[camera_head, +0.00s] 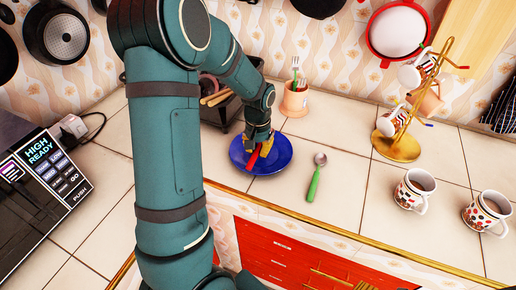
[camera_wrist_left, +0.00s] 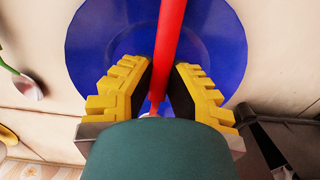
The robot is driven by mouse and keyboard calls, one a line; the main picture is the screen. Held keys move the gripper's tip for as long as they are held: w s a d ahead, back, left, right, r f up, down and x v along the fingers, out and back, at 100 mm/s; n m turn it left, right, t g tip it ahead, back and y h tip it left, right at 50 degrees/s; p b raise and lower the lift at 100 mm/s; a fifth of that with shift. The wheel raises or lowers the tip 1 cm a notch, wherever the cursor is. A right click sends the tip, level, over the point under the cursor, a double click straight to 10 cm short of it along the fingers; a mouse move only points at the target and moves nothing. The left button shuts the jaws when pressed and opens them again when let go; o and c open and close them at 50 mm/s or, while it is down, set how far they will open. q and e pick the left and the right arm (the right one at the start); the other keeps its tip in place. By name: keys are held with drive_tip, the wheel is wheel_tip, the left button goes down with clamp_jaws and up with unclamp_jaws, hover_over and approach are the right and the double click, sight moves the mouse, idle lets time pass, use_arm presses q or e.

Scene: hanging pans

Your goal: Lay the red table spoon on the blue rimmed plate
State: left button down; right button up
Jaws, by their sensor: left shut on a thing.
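My left gripper (camera_head: 261,140) is over the blue rimmed plate (camera_head: 281,163) on the tiled counter. It is shut on the red table spoon (camera_head: 253,158), whose red handle shows just below the yellow fingers. In the left wrist view the red spoon (camera_wrist_left: 169,35) runs between the two yellow-padded fingers (camera_wrist_left: 158,88), with the plate (camera_wrist_left: 100,40) behind it. The spoon's bowl is hidden, and I cannot tell whether the spoon touches the plate. My right gripper is not clearly in view.
A green-handled spoon (camera_head: 315,180) lies just right of the plate. A terracotta utensil cup (camera_head: 294,100) stands behind it. A golden mug stand (camera_head: 400,148) and two filled mugs (camera_head: 414,190) are to the right. My left arm hides part of the counter.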

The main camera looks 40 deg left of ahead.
sight(258, 149)
use_arm(q)
drive_tip(key=shift+f, duration=0.15)
drive_tip(key=c, duration=1)
unclamp_jaws()
drive_tip(key=shift+c, duration=0.2)
drive_tip(key=shift+r, duration=0.4)
wheel_tip(258, 149, up, 12)
drive_tip(key=p, duration=0.2)
drive_tip(key=shift+f+p, duration=0.25)
drive_tip(key=shift+p, duration=0.1)
